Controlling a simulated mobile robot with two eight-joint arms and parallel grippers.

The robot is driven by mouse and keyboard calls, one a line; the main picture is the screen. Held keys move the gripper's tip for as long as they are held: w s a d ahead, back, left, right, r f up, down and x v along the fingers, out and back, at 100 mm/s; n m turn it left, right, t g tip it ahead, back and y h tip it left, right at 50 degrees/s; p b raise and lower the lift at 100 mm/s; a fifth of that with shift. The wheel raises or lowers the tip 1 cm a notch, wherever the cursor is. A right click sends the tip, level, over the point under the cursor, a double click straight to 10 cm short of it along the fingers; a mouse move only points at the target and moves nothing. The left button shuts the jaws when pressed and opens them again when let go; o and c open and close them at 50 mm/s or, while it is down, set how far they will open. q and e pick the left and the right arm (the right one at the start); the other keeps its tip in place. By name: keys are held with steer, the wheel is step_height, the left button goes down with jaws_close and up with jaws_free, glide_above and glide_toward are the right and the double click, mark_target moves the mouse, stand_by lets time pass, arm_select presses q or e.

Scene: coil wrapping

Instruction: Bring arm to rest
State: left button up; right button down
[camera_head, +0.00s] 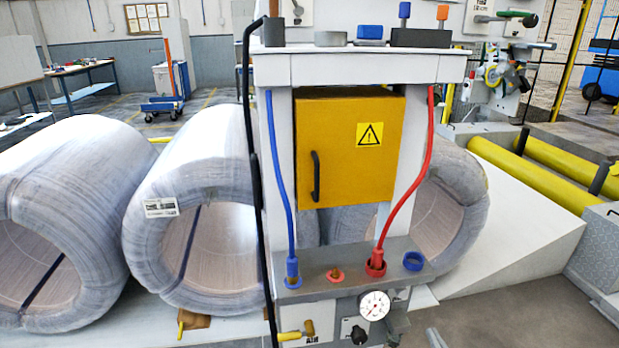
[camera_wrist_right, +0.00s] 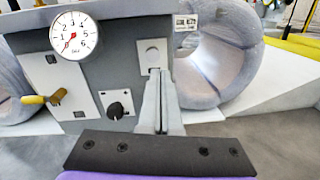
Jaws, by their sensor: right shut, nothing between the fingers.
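My right gripper (camera_head: 434,337) shows only as grey fingertips at the bottom edge of the head view, in front of and below the control panel. In the right wrist view its fingers (camera_wrist_right: 158,100) are shut with nothing between them. They point toward the lower right part of the panel, beside the black knob (camera_wrist_right: 116,109). I cannot tell whether they touch it. My left gripper is not in view.
The control stand carries a yellow cabinet (camera_head: 348,150), blue hose (camera_head: 282,185), red hose (camera_head: 410,205) and pressure gauge (camera_head: 375,305). Wrapped coils (camera_head: 60,190) stand behind it. Yellow rollers (camera_head: 550,175) lie right. Floor at lower right (camera_head: 530,315) is clear.

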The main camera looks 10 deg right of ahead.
steer(key=s+a+f+m+g, duration=0.3)
steer(key=s+a+m+g, duration=0.65)
steer(key=m, duration=0.75)
steer(key=s+a+f+m+g, duration=0.35)
steer(key=s+a+m, duration=0.25)
steer(key=s+m, duration=0.9)
arm_select(q)
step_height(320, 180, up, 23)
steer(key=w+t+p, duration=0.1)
steer(key=p, duration=1.9)
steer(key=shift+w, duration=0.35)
arm_select(e)
steer(key=w+r+m, duration=0.1)
steer(key=w+r, duration=0.1)
steer(key=r, duration=1)
steer(key=w+r+m, duration=0.1)
steer(key=w+r, duration=0.1)
steer(key=r, duration=1)
